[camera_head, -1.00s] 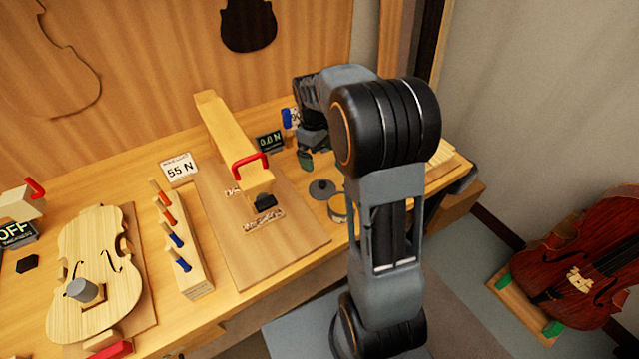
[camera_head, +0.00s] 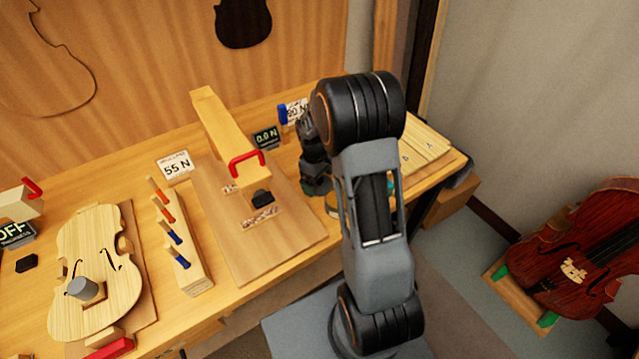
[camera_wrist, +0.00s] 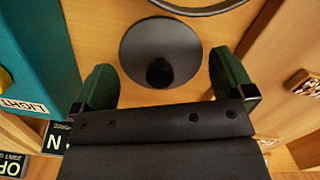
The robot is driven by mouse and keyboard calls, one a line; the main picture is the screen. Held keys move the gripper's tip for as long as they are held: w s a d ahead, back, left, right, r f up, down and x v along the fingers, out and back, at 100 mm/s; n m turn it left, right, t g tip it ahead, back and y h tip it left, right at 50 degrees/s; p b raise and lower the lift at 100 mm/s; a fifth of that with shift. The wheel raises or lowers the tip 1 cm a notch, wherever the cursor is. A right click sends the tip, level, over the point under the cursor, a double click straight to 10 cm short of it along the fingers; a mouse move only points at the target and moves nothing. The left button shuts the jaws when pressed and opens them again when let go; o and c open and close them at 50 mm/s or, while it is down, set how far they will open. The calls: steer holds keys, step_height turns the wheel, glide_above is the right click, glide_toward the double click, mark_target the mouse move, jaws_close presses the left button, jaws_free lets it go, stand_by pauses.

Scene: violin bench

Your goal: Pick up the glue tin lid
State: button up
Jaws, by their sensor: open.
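The glue tin lid is a dark grey disc (camera_wrist: 160,46) with a round black knob at its middle, lying on the wooden bench in the wrist view. My gripper (camera_wrist: 167,80) has two green fingers spread apart, one on either side of the knob's line. The knob lies between the fingertips, and nothing is held. The tin's dark rim (camera_wrist: 205,10) shows at the top of the wrist view, beside the lid. In the head view my gripper (camera_head: 316,188) is low over the bench and hides the lid. The tin (camera_head: 332,206) is mostly hidden by my arm.
A wooden press with a red handle (camera_head: 247,160) stands on a board left of my gripper. A rack of coloured-handled tools (camera_head: 180,240) is further left. In the wrist view a teal block (camera_wrist: 95,30) is at left and a wooden part (camera_wrist: 285,60) at right.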

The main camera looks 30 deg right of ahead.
steer(key=shift+f, duration=0.25)
steer(key=shift+c, duration=0.3)
steer(key=c, duration=0.6)
steer(key=shift+r, duration=0.15)
